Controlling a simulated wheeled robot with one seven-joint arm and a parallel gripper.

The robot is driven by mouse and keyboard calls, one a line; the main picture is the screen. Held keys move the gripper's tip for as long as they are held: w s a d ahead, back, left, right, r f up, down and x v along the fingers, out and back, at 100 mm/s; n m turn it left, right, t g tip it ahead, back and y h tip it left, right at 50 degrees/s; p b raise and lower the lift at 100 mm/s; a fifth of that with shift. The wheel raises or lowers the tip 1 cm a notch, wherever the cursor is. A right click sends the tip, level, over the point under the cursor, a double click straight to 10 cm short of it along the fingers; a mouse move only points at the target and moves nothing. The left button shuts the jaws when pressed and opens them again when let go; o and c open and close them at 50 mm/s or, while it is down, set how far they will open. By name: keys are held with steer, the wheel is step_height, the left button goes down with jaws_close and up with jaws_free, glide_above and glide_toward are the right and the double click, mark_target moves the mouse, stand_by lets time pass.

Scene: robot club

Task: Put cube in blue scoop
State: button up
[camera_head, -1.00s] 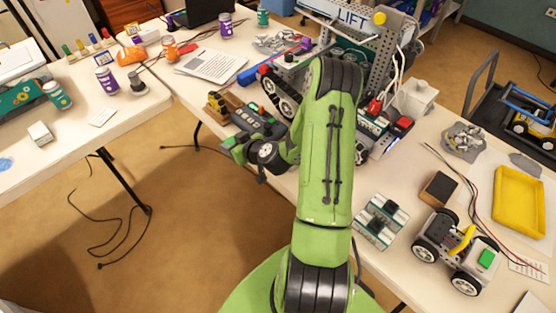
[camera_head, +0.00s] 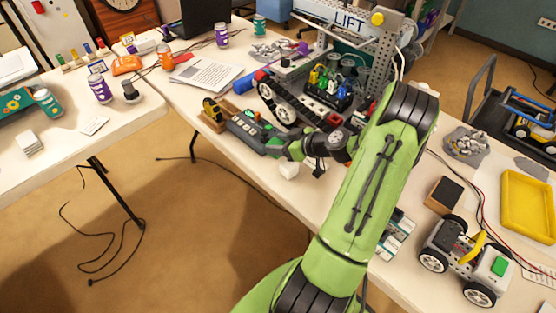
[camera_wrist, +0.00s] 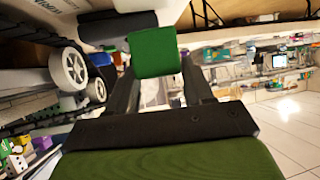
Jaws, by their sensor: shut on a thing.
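A green cube (camera_wrist: 154,52) is between the two dark fingers of my gripper (camera_wrist: 157,70) in the wrist view, and the gripper is shut on it. In the head view my gripper (camera_head: 281,147) is over the front edge of the main table, beside the grey control box. The cube cannot be made out clearly there. A blue object (camera_head: 246,82) lies on the table behind the control box, left of the tracked robot. It may be the blue scoop, but its shape is too small to tell. A blue patch (camera_wrist: 100,60) also shows behind the fingers in the wrist view.
The grey control box (camera_head: 246,126) and the tracked robot (camera_head: 287,101) stand close to my gripper. White papers (camera_head: 207,74) lie further back. A wheeled car (camera_head: 466,255) and a yellow tray (camera_head: 528,204) are at the right. Open floor lies left of the table.

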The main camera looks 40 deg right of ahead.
steer(key=shift+f+b, duration=0.95)
steer(key=shift+f, duration=1.75)
steer(key=shift+f, duration=0.1)
steer(key=o, duration=1)
